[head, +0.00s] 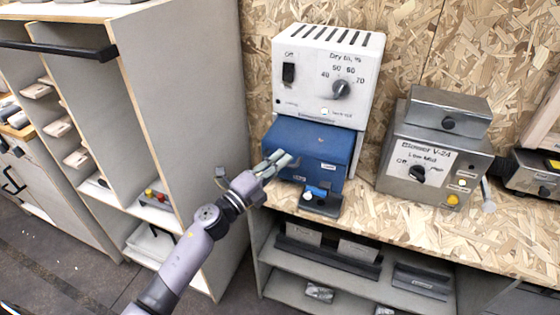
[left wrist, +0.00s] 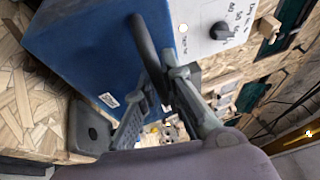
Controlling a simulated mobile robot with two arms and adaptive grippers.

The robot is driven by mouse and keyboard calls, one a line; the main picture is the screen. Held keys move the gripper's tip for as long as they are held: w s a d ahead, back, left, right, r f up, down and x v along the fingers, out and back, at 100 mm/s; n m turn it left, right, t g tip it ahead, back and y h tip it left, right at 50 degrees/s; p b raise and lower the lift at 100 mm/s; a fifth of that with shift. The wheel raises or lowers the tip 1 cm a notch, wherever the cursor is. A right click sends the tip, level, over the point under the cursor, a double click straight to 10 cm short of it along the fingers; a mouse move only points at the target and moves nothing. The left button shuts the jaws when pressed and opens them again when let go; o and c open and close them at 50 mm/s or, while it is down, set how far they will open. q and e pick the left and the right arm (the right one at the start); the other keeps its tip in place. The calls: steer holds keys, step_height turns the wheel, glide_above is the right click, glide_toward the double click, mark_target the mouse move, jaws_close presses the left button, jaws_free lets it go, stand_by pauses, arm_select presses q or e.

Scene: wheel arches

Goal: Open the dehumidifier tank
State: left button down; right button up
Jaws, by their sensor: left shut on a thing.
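The dehumidifier has a white upper housing (head: 325,70) with a switch and a humidity dial. The blue tank (head: 318,142) sits beneath the housing on the wood-chip counter; its blue face is also large in the left wrist view (left wrist: 90,50). A dark bar handle (left wrist: 146,45) stands out from the blue tank. My left gripper (head: 277,161) is at the tank's front left, and in the left wrist view its fingers (left wrist: 162,88) are shut on the handle. The fingers partly hide the handle in the head view. My right gripper is not in view.
A small dark device (head: 320,204) lies on the counter just in front of the tank. A grey metal box with knobs (head: 435,150) stands to the right. A tall grey shelf unit (head: 185,110) stands to the left. Bare counter shows between the tank and the metal box.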

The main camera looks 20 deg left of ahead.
arm_select(q)
steer(key=c, duration=2)
jaws_free()
steer(key=shift+o, duration=0.2)
steer(key=v, duration=1.2)
steer(key=shift+f, duration=0.1)
steer(key=s+a+f+n+g+y, duration=0.1)
steer(key=s+f+n+g+y, duration=0.3)
steer(key=f, duration=0.8)
steer(key=s+a+f+n+y, duration=0.15)
steer(key=f+n, duration=0.35)
steer(key=f, duration=0.7)
steer(key=s+a+f+n+g+y, duration=0.1)
steer(key=s+f+n+g+y, duration=0.3)
steer(key=f, duration=0.8)
steer(key=s+d+f+n+g, duration=0.25)
steer(key=s+f+n, duration=0.25)
steer(key=s+f, duration=0.8)
steer(key=s+d+f+n+g, duration=0.1)
steer(key=s+f+g, duration=0.2)
steer(key=s, duration=0.7)
steer(key=s+d+f+n+g+h, duration=0.1)
steer(key=s+f, duration=0.4)
steer(key=s, duration=0.5)
steer(key=n+g, duration=0.1)
steer(key=g, duration=0.1)
steer(key=shift+d+g, duration=0.3)
steer(key=shift+g, duration=0.05)
